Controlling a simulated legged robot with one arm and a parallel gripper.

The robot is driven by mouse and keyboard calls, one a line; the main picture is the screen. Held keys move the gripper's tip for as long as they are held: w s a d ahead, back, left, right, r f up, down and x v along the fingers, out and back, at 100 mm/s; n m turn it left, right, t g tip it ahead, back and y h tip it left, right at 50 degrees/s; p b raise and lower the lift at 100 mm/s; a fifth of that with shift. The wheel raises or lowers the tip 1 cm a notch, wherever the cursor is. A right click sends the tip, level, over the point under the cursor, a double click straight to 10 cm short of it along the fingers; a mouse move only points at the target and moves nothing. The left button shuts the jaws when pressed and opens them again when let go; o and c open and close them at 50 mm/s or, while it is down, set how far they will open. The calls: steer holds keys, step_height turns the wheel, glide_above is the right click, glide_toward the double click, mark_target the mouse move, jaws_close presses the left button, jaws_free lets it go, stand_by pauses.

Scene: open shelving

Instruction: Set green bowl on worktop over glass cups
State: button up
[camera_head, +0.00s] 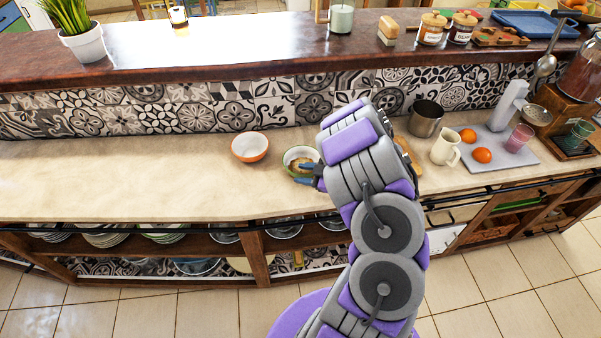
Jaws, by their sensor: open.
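A small bowl with a green rim (293,153) sits upright on the pale worktop (120,180), left of my arm. My gripper (306,174) is at the bowl's near right side with its blue fingers open. One finger overlaps the bowl's near edge in the picture; I cannot tell whether it touches. The arm hides the worktop just right of the bowl. A pinkish glass cup (519,139) stands on a grey board at the right. A greenish glass (581,130) stands on the dark stand at the far right.
An orange-and-white bowl (250,148) is left of the green one. A metal pot (426,118), a cream pitcher (445,149) and oranges (482,155) are to the right. A shelf below holds plates (105,236) and bowls. The left worktop is clear.

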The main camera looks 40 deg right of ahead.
steer(key=p+v, duration=0.2)
steer(key=v, duration=0.8)
steer(key=w+d+r+m+g+h, duration=0.2)
steer(key=w+d+r+h, duration=0.5)
steer(key=d+r+h, duration=0.4)
steer(key=s+a+r+m+g+h, duration=0.25)
steer(key=a+r+m+g, duration=0.2)
steer(key=r, duration=0.75)
steer(key=s+a+f+m+g+y, duration=0.1)
steer(key=s+a+g+y, duration=0.1)
steer(key=s+a, duration=0.6)
steer(key=s+a+f+g+y, duration=0.1)
steer(key=s+a+g+y, duration=0.2)
steer(key=s+a, duration=0.5)
steer(key=s+a+f+m+g+y, duration=0.1)
steer(key=s+a+y, duration=0.3)
steer(key=a, duration=1.9)
steer(key=s+f+g, duration=0.1)
steer(key=s, duration=0.3)
steer(key=shift+s+m, duration=0.3)
steer(key=shift+m, duration=0.05)
